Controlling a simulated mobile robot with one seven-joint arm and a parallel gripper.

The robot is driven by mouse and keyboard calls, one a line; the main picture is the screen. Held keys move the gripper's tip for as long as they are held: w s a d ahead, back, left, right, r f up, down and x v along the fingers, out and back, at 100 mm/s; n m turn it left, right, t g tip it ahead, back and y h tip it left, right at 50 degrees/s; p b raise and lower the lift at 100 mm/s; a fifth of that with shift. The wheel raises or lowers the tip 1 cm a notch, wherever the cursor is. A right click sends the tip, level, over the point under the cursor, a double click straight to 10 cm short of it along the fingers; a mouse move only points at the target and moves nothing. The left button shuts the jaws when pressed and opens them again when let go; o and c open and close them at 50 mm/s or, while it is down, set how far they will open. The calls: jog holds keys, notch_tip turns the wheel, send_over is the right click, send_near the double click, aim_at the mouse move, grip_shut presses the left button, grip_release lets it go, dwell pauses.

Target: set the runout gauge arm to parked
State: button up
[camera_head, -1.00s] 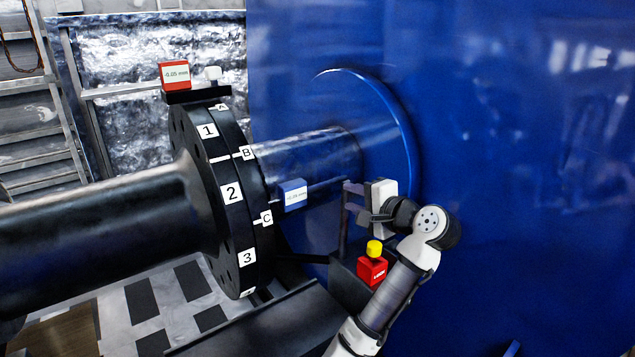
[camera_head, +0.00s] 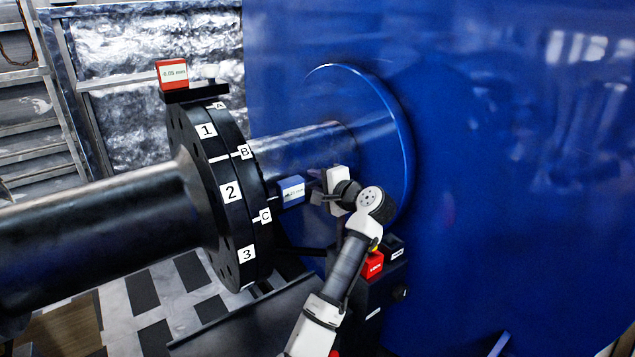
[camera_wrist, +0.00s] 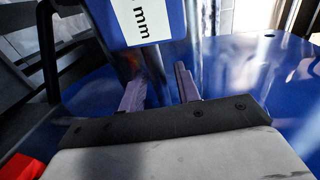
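The runout gauge shows as a blue box (camera_head: 291,190) with a white mm readout, right of the black coupling flange (camera_head: 231,190). Its arm is mostly hidden behind my gripper in the head view. My gripper (camera_head: 314,186) is just right of the blue box. In the wrist view the blue box (camera_wrist: 188,22) is close ahead at the top. The two fingers of my gripper (camera_wrist: 160,90) stand apart with a gap between them. A dark rod-like shape shows past the gap; I cannot tell whether it lies between the fingers.
A red readout box (camera_head: 172,74) sits on top of the flange. A red block (camera_head: 372,263) with a yellow top, partly covered by my arm, is on a black box (camera_head: 397,252) below. The shaft (camera_head: 300,148) runs into the large blue housing (camera_head: 500,180).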

jog(key=shift+c, duration=0.2)
grip_shut()
